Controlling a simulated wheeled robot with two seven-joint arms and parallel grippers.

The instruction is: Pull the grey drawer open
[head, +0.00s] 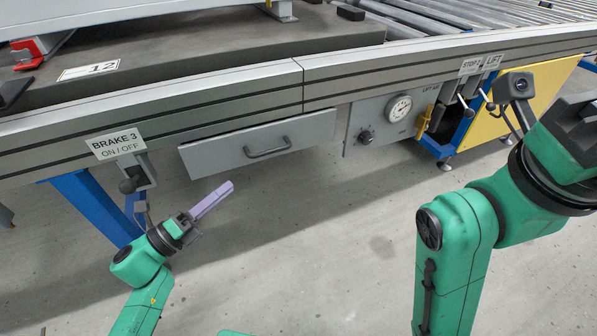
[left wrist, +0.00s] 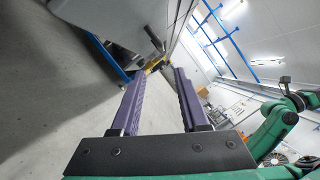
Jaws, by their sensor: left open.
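The grey drawer (head: 215,154) hangs under the conveyor's edge in the head view, with a dark bar handle (head: 268,152) on its front. It looks shut or nearly so. My left gripper (head: 230,186) is below and left of the handle, apart from the drawer. Its purple fingers point up and to the right. In the left wrist view the two fingers (left wrist: 156,74) are spread with nothing between them. A grey panel lies at upper left there; I cannot tell whether it is the drawer. My right arm shows at the right, but its fingers are not visible.
A panel with a gauge (head: 398,108) is to the right. The floor below the drawer is clear.

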